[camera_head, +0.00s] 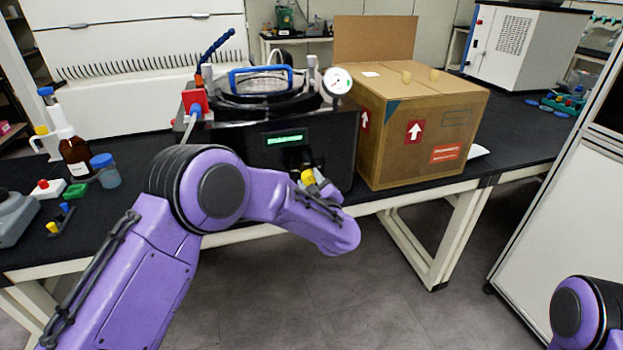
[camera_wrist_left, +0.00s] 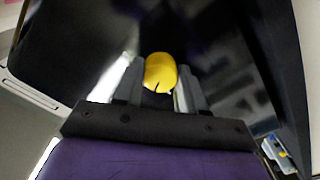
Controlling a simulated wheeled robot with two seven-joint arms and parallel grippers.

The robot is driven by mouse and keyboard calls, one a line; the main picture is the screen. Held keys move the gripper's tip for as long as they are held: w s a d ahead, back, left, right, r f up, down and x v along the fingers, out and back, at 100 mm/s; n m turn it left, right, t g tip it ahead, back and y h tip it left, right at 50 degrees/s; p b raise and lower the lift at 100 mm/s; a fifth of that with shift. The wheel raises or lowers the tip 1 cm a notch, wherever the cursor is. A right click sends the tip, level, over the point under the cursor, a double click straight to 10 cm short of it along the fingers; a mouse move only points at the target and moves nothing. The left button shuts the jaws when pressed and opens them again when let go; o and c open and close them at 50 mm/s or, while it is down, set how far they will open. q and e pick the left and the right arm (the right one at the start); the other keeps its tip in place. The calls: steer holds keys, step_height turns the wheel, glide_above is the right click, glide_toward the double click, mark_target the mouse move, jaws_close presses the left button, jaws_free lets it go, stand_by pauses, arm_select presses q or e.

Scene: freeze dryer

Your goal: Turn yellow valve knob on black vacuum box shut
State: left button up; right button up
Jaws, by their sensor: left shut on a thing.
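The black vacuum box (camera_head: 250,155) stands on the bench, with a lit green display on its front. Its yellow valve knob (camera_head: 308,177) sits low on the front face, partly hidden by my left arm. In the left wrist view the yellow knob (camera_wrist_left: 160,72) is between the two grey fingers of my left gripper (camera_wrist_left: 158,88), which is shut on it. In the head view my left forearm and wrist hide most of this gripper. My right gripper is not in view; only a purple part of my right arm shows at the lower right.
A cardboard box (camera_head: 425,130) stands right beside the vacuum box. A pressure gauge (camera_head: 337,81) and blue handle (camera_head: 260,78) are on top of the vacuum box. Bottles, including a brown one (camera_head: 75,155), stand at the left. A white cabinet (camera_head: 565,220) is at the right.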

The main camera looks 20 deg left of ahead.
arm_select(q)
steer(key=shift+r+m+p, duration=0.15)
steer(key=shift+m+p, duration=0.55)
steer(key=shift+m, duration=0.5)
steer(key=shift+m+p, duration=0.6)
steer(key=shift+m, duration=0.6)
steer(key=shift+f, duration=0.2)
steer(key=o, duration=1.1)
steer(key=shift+c, duration=0.2)
steer(key=b+v, duration=0.1)
steer(key=v, duration=0.9)
steer(key=shift+s+d, duration=0.2)
